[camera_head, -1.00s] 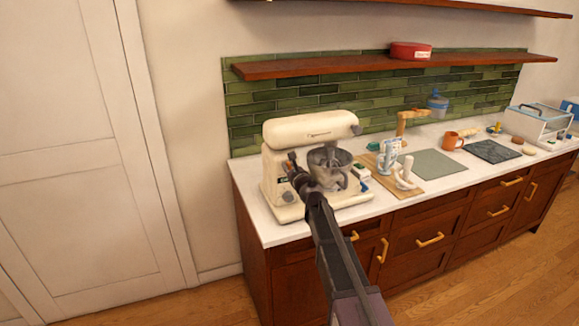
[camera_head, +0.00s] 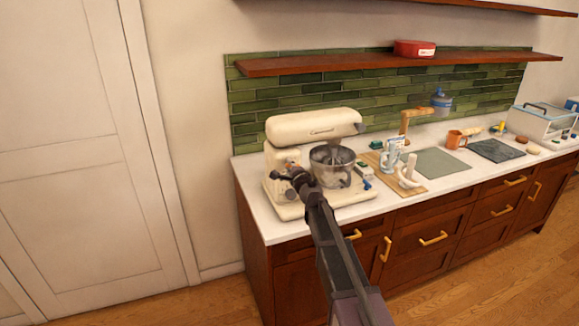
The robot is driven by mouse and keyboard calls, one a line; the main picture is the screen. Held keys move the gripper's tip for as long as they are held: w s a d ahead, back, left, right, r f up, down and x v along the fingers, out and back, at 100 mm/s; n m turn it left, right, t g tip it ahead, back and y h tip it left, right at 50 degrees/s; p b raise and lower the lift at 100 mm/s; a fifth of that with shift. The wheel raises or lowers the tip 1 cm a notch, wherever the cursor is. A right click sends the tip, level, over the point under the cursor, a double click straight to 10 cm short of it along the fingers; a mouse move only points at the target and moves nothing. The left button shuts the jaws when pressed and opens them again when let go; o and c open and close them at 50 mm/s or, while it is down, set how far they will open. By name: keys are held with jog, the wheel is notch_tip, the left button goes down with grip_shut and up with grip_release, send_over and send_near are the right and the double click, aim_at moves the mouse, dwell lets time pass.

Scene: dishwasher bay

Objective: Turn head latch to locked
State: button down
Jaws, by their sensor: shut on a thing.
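The cream stand mixer (camera_head: 312,126) stands at the left end of the white counter, with its head over the steel bowl (camera_head: 330,156). My gripper (camera_head: 284,176) is at the near side of the mixer's column, left of the bowl. It is shut on a small part there, which I take to be the head latch. The latch is hidden behind my fingers, so its angle cannot be told.
Right of the mixer are a wooden board (camera_head: 410,187) with a white stand, a grey-green mat (camera_head: 440,163), an orange mug (camera_head: 456,139) and a dark slab (camera_head: 495,150). A wooden shelf (camera_head: 330,65) runs above. The floor in front is clear.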

jog(key=shift+f+n, duration=0.2)
jog(key=shift+n, duration=1.5)
jog(key=c, duration=0.6)
grip_release()
jog(key=shift+s, duration=0.1)
jog(key=v, duration=1.1)
jog(key=shift+s+d, duration=0.2)
jog(key=shift+s, duration=0.15)
